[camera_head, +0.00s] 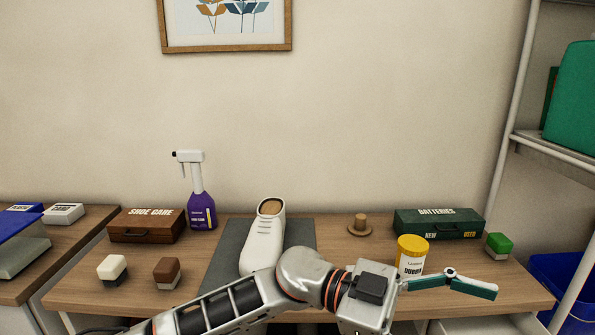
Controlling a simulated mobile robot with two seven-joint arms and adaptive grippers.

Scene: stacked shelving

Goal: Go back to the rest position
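My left arm comes in from the lower left and reaches across the front of the table to the right. My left gripper (470,285) is at its end, pointing right, in front of the yellow-lidded tub. A teal-padded finger shows from the side; a second finger is not clear, so I cannot tell whether it is open or shut. I see nothing held in it. My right gripper is not in view.
A white shoe (263,240) stands on a grey mat (301,234). Around it are a spray bottle (201,210), shoe care box (147,226), two brushes (112,268) (167,272), yellow-lidded tub (411,256), batteries box (438,223) and green-topped block (499,245). Shelving (560,155) stands right.

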